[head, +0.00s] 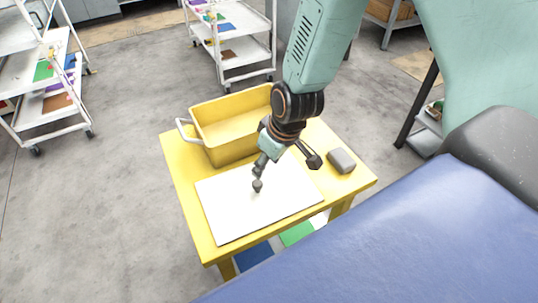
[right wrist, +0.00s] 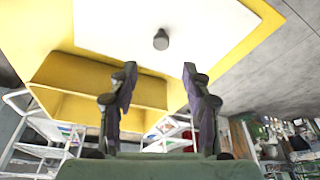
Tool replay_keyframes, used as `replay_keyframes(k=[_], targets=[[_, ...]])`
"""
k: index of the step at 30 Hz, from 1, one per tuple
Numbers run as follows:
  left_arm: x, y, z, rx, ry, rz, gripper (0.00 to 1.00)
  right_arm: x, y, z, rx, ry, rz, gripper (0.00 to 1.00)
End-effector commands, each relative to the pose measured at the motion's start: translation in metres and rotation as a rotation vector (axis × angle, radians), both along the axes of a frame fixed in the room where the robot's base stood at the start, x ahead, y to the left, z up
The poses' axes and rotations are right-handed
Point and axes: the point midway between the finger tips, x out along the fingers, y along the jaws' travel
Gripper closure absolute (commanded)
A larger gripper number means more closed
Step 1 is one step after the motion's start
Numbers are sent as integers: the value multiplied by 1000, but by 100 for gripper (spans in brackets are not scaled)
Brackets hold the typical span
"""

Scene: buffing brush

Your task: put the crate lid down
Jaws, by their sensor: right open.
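The crate lid is a flat white panel (head: 225,210) with a dark grey knob (head: 257,187). It lies on the yellow table, in front of the open yellow crate (head: 206,135). My right gripper (head: 286,167) is open and empty, with its fingers spread above the lid. One finger overlaps the view just behind the knob. In the right wrist view the lid (right wrist: 110,22) and its knob (right wrist: 161,40) show beyond the fingertips (right wrist: 160,70), apart from them. The crate (right wrist: 75,75) also shows there. My left gripper is not in view.
A grey rounded block (head: 341,161) lies on the yellow table (head: 185,205), right of the lid. White shelf carts (head: 226,45) stand behind and at the left (head: 45,85). A blue padded surface (head: 390,240) fills the lower right. Grey floor at left is clear.

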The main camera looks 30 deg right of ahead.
Motion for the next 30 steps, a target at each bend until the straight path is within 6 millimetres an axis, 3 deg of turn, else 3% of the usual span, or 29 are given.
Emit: replay_keyframes(k=[5, 8, 11, 15, 18, 21, 25, 30], targets=[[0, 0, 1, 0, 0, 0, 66, -1, 0, 1, 0, 0, 0, 51], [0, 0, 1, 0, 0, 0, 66, -10, 1, -8, -1, 17, -12, 51], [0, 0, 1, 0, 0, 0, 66, -45, 4, -40, -3, 70, -62, 51], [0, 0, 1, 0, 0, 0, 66, -125, 10, -92, -13, 170, -178, 51], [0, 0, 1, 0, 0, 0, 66, -181, 12, -114, -23, 230, -257, 51], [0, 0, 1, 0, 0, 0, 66, -224, 14, -125, -31, 272, -317, 51], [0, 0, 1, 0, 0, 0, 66, -254, 15, -129, -38, 297, -362, 51], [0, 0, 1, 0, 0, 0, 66, -259, 15, -129, -38, 299, -375, 51]])
